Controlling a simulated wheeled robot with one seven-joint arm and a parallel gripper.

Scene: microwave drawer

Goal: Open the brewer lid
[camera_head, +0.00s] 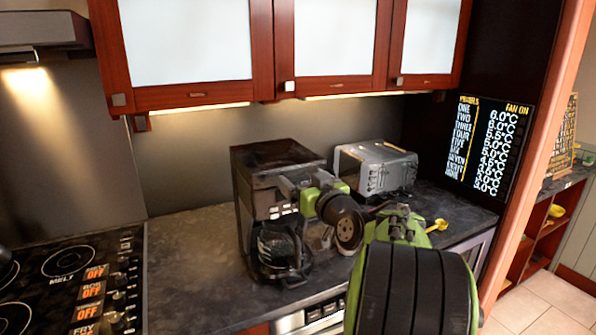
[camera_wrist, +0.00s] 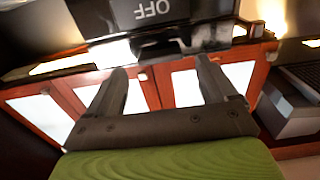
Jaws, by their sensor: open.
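The black brewer (camera_head: 246,205) stands on the dark counter, with a glass carafe (camera_head: 281,248) in its lower front. Its lid (camera_head: 275,152) looks flat and closed on top. My gripper (camera_head: 287,186) is at the upper front of the brewer, on its right side in the head view, and appears close to it. In the wrist view, my gripper (camera_wrist: 162,72) has its two fingers wide apart with nothing between them. The dark brewer housing (camera_wrist: 185,12), marked OFF, fills the top of that view, just past the fingertips. Contact cannot be told.
A grey toaster-like appliance (camera_head: 378,168) stands to the right of the brewer. Red-framed wall cabinets (camera_head: 330,88) hang above. A stove (camera_head: 70,270) is at the left, with bare counter (camera_head: 190,235) beside it. A yellow utensil (camera_head: 437,226) lies at the right.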

